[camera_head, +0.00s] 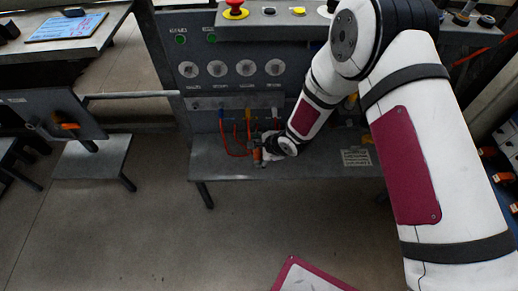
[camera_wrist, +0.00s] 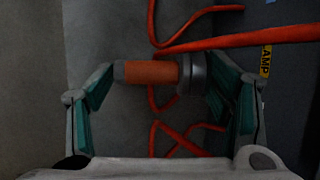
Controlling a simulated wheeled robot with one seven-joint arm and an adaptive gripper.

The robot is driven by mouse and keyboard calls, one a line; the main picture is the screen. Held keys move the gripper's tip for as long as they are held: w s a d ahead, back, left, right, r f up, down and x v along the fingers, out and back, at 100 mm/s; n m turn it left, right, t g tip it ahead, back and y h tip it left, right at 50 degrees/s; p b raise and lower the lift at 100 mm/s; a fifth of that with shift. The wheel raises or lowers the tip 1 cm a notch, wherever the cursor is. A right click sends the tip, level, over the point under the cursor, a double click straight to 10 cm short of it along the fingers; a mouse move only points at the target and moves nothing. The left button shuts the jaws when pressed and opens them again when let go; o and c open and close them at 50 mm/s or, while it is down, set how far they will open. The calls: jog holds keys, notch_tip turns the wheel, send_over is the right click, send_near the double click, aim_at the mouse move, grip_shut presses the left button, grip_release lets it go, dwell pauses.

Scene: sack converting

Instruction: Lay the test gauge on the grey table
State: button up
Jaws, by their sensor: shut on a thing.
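My gripper (camera_wrist: 162,80) is shut on the test gauge, an orange cylinder (camera_wrist: 150,72) with a round grey end, lying crosswise between the two fingers in the wrist view. In the head view my gripper (camera_head: 268,152) is small, low in front of the grey panel and close to the grey shelf below it; the gauge (camera_head: 257,157) shows as an orange spot there. I cannot tell whether the gauge touches the shelf. A low grey table (camera_head: 92,160) stands at the left, and another grey table (camera_head: 60,45) is at the upper left.
Red hoses (camera_wrist: 225,42) run behind the gauge and hang from the panel (camera_head: 232,80) near my gripper. The grey shelf (camera_head: 225,165) has a label plate (camera_head: 356,157) at right. A blue board (camera_head: 66,27) lies on the upper-left table. A grey box (camera_head: 60,115) stands at left. Open floor lies in front.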

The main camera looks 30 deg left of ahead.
jog(key=o, duration=1.6)
jog(key=v, duration=1.2)
